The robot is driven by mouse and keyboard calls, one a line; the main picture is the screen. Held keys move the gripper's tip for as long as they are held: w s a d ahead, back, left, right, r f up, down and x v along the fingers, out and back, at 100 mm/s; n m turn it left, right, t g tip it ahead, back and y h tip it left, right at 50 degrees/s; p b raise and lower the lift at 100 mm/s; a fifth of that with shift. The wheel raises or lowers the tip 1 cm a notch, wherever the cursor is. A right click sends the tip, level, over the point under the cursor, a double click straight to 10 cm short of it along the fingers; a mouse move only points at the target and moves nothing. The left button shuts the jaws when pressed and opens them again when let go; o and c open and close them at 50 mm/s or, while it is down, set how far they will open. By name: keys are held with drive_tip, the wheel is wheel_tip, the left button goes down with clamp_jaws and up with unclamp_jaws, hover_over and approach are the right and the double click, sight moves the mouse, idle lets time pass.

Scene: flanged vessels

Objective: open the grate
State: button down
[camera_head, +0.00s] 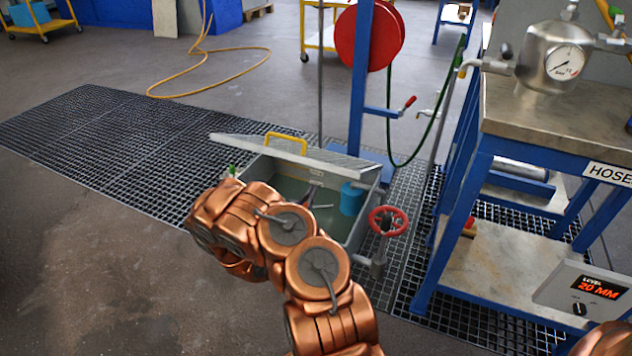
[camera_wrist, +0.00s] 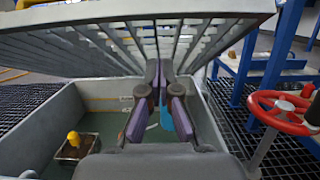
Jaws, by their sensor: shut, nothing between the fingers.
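The grate (camera_head: 330,158) is a grey hinged lid with a yellow handle (camera_head: 287,137). It stands tilted up over an open pit box (camera_head: 362,228). In the wrist view the underside bars of the grate (camera_wrist: 110,45) slope across the top. My gripper (camera_wrist: 160,72) is shut and empty, its fingers pointing up toward the bars. I cannot tell whether the fingertips touch the grate. In the head view my copper arm hides much of the pit's near side.
A blue container (camera_head: 352,198) is inside the pit. A blue-framed bench (camera_head: 470,190) stands right. Open floor lies left (camera_head: 90,240).

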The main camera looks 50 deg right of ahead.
drive_tip(key=shift+w+d+r+b, duration=0.25)
drive_tip(key=shift+d+r+b, duration=0.1)
drive_tip(key=shift+d+r, duration=0.5)
drive_tip(key=shift+w+d+r+b, duration=0.2)
drive_tip(key=shift+d+r+b, duration=0.15)
drive_tip(key=shift+d+r, duration=0.5)
drive_tip(key=shift+a+r, duration=0.15)
